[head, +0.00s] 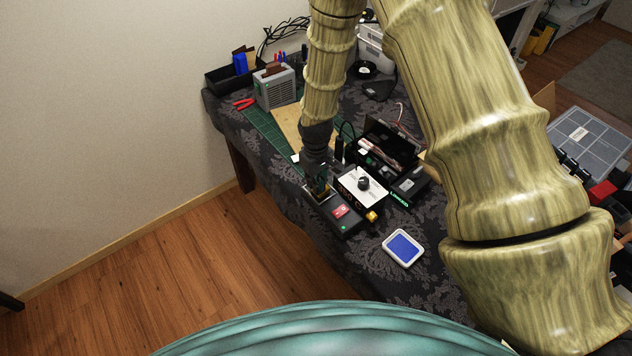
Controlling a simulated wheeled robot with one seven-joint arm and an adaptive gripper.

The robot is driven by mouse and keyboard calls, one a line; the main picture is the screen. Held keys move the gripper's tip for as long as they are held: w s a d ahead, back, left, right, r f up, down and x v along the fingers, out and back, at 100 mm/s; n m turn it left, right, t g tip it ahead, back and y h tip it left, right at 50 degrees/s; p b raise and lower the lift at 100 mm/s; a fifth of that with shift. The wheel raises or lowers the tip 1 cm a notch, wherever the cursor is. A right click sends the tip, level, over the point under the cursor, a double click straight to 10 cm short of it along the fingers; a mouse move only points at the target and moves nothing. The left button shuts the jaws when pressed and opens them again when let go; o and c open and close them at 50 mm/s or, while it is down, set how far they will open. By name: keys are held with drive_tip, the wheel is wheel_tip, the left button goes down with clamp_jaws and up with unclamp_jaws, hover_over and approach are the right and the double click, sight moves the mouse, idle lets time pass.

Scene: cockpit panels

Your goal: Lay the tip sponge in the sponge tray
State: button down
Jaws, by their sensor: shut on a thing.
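My gripper (318,183) is small and dark at the end of the arm, low over the left end of a black soldering station. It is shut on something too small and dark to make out. Below the fingers is an open, pale-rimmed compartment (312,196) with dark and yellowish parts inside. I cannot tell if the held thing touches it. A white-rimmed shallow tray with a blue rectangular inside (403,247) lies flat on the table, right of the station. I cannot tell whether the blue is a sponge or the tray's floor. A small yellow piece (372,216) sits at the station's right corner.
A grey unit (274,87) and red pliers (243,104) lie back left. The dark patterned cloth around the blue-and-white tray is clear.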

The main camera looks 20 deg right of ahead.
drive_tip(key=c, duration=1.6)
unclamp_jaws()
drive_tip(key=shift+o, duration=0.2)
drive_tip(key=shift+r, duration=0.15)
wheel_tip(320, 180, up, 12)
drive_tip(key=b, duration=0.4)
